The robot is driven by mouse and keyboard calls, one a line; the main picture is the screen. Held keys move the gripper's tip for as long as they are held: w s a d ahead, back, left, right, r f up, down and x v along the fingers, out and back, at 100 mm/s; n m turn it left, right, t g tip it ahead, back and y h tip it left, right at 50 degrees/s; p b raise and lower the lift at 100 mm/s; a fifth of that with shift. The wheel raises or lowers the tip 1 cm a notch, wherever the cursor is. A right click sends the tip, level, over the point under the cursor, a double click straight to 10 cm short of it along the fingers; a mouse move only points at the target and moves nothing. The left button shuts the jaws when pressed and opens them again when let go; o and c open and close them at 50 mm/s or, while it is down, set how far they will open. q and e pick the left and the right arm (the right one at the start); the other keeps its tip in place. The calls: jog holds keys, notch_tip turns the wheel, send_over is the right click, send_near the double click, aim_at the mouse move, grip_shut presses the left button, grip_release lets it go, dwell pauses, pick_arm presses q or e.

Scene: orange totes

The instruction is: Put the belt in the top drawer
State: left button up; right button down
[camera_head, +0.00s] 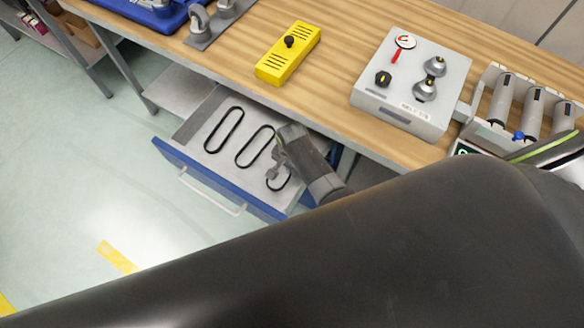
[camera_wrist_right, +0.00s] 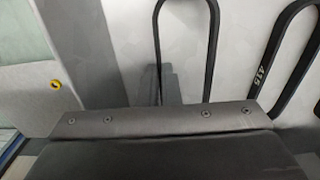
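The blue-fronted drawer (camera_head: 224,180) under the workbench is pulled open. Black loop belts lie on its grey floor: a left belt (camera_head: 207,134), a middle belt (camera_head: 240,157) and a right belt (camera_head: 284,184). My right gripper (camera_head: 274,168) is low over the right part of the drawer and partly hides the right belt. Whether its fingers touch or hold that belt is not clear. In the right wrist view, one black belt loop (camera_wrist_right: 219,45) runs beside the grey finger, and another belt (camera_wrist_right: 266,70) marked 415 lies to the right. My left gripper is out of view.
The wooden bench top (camera_head: 345,50) carries a yellow box (camera_head: 288,58) and a grey control box (camera_head: 400,105). Grey cylinders (camera_head: 533,115) stand in a rack at the right. The drawer's white handle (camera_head: 210,196) faces open floor at the left.

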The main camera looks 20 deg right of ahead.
jog(key=shift+f, duration=0.6)
dwell(0.4)
jog(key=c, duration=1.6)
grip_release()
jog(key=shift+o, duration=0.2)
jog(key=shift+r, duration=0.15)
jog(key=shift+r+p, duration=3.4)
jog(key=shift+p, duration=0.25)
